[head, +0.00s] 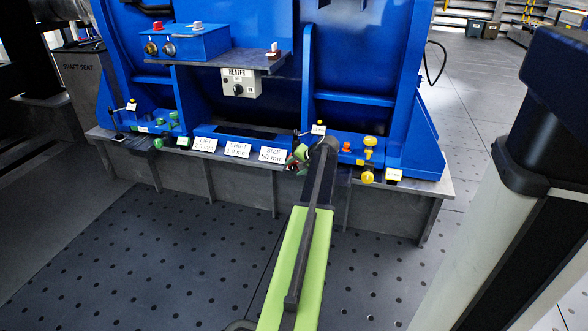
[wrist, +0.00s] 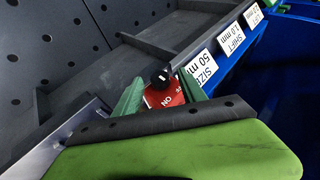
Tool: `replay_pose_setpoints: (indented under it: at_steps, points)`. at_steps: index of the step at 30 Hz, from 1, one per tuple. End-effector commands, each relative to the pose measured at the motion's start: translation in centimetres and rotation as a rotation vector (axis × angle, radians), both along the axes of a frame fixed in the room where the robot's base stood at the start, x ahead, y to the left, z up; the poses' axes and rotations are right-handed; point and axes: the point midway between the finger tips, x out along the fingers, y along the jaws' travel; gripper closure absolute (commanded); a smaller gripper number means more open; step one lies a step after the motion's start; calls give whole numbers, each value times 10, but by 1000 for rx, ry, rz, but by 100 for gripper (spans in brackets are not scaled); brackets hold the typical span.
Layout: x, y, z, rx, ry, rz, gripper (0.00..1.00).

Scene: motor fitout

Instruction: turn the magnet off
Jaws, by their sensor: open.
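White lettering on the red face reads ON, upside down in this picture. The green fingers of my gripper (wrist: 160,86) stand open, one on each side of the red block. I cannot tell whether they touch it. In the head view my gripper (head: 300,155) is at the front ledge of the blue machine, and my arm hides most of the magnet.
The blue machine (head: 348,100) stands on a grey base. White cards for LIFT (head: 204,144), SHIFT (head: 237,149) and SIZE (head: 271,154) line its front edge. Yellow knobs (head: 369,154) are to the right and green knobs (head: 160,122) to the left. The perforated floor (head: 150,240) in front is clear.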

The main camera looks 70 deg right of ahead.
Motion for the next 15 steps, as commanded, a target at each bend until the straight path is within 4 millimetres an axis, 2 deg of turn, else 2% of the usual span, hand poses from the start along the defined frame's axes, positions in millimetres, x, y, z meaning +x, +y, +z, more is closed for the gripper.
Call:
replay_pose_setpoints:
  at_steps: [1, 9, 15]
  points:
    - [-6, 4, 12, 0, 0, -1, 51]
    - [-50, 30, 70, 0, -1, -2, 51]
    - [-82, 48, 105, 1, 0, -2, 51]
